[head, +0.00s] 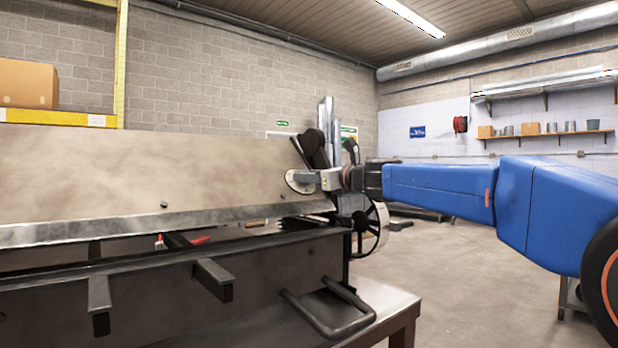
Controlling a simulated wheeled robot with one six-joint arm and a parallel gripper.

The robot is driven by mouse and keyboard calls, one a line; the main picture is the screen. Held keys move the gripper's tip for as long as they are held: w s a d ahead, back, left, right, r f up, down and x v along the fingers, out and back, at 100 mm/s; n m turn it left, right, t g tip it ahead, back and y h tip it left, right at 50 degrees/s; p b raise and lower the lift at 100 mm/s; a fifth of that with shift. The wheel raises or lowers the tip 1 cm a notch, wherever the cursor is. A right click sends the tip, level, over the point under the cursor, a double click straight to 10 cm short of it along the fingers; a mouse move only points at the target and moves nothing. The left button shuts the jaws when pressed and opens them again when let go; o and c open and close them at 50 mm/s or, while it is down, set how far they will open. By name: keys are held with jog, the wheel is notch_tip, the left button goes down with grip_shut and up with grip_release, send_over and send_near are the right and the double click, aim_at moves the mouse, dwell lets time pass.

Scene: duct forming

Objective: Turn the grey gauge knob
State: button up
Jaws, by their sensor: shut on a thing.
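The grey gauge knob (297,181) is a round light-grey piece at the right end of the large forming machine (150,175). My blue arm reaches in from the right, and my gripper (318,180) is at the knob, shut on it. The fingers are small in the picture, and part of the knob is hidden behind them. Any marking on the knob is too small to read.
A spoked handwheel (376,228) stands just below my wrist. Black bars (215,280) and a bent black handle (330,312) stick out from the machine's front. Open floor (470,270) lies to the right. Shelves (545,134) line the back wall.

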jog(key=n+g, duration=0.1)
jog(key=n+g+y, duration=0.1)
jog(key=n, duration=0.1)
jog(key=n+g+y, duration=0.1)
jog(key=n, duration=0.1)
jog(key=shift+w+d, duration=0.25)
jog(key=shift+w, duration=0.05)
jog(key=n+g, duration=0.1)
jog(key=n, duration=0.1)
jog(key=n+g+y, duration=0.1)
jog(key=n+g, duration=0.2)
jog(key=n, duration=0.1)
jog(key=shift+w+d+r, duration=0.1)
jog(key=shift+w, duration=0.15)
jog(key=n+g, duration=0.2)
jog(key=n, duration=0.1)
jog(key=n+g, duration=0.2)
jog(key=shift+w+r, duration=0.15)
jog(key=shift+w, duration=0.1)
jog(key=shift+r+n+g+h, duration=0.1)
jog(key=shift+n+g+h, duration=0.5)
jog(key=shift+n+g, duration=0.6)
jog(key=shift+w+r+n+g+h, duration=0.1)
jog(key=shift+n+g+h, duration=0.4)
jog(key=shift+n, duration=0.7)
jog(key=o, duration=1.1)
jog(key=shift+c, duration=0.2)
jog(key=shift+r, duration=0.1)
